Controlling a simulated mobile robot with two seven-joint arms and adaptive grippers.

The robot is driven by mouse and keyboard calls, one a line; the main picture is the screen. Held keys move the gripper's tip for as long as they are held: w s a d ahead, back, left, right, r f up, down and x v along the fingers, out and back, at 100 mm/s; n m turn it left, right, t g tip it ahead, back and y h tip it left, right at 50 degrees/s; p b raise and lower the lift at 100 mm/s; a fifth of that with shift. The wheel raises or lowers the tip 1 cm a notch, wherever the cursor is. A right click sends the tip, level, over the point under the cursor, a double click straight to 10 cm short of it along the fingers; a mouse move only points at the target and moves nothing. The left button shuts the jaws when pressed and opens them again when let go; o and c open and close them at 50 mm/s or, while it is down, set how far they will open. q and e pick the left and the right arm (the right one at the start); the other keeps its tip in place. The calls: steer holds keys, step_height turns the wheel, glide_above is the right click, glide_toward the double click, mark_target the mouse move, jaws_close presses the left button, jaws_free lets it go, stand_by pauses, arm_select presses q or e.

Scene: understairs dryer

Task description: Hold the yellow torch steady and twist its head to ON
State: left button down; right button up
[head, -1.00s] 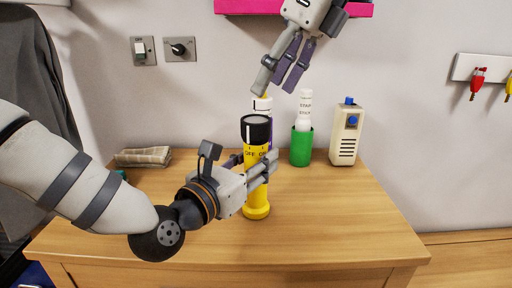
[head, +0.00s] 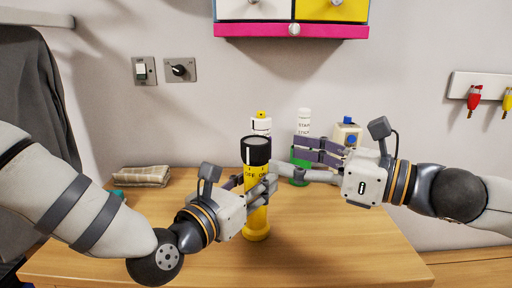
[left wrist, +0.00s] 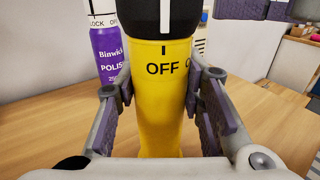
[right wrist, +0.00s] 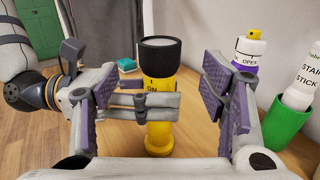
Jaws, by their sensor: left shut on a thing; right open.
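The yellow torch (head: 257,218) stands upright on the wooden table with a black head (head: 256,151). My left gripper (head: 258,190) is shut on its yellow body, fingers on both sides, as the left wrist view (left wrist: 160,115) shows. There, the white line on the black head (left wrist: 165,18) lines up with the mark above "OFF"; part of "ON" shows to the right. My right gripper (head: 290,160) is open and empty, to the right of the torch, with its fingers pointing at it. In the right wrist view the torch head (right wrist: 160,62) appears between the open fingers, ahead of them.
Behind the torch stands a spray bottle (right wrist: 240,52). A green cup (right wrist: 284,122) with a white stain stick and a cream box (head: 347,133) with a blue knob stand near the right gripper. The front table is clear.

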mark_target(270, 151)
steer(key=x, duration=0.7)
steer(key=shift+w+a, duration=0.2)
steer(key=shift+a, duration=0.1)
steer(key=c, duration=1.2)
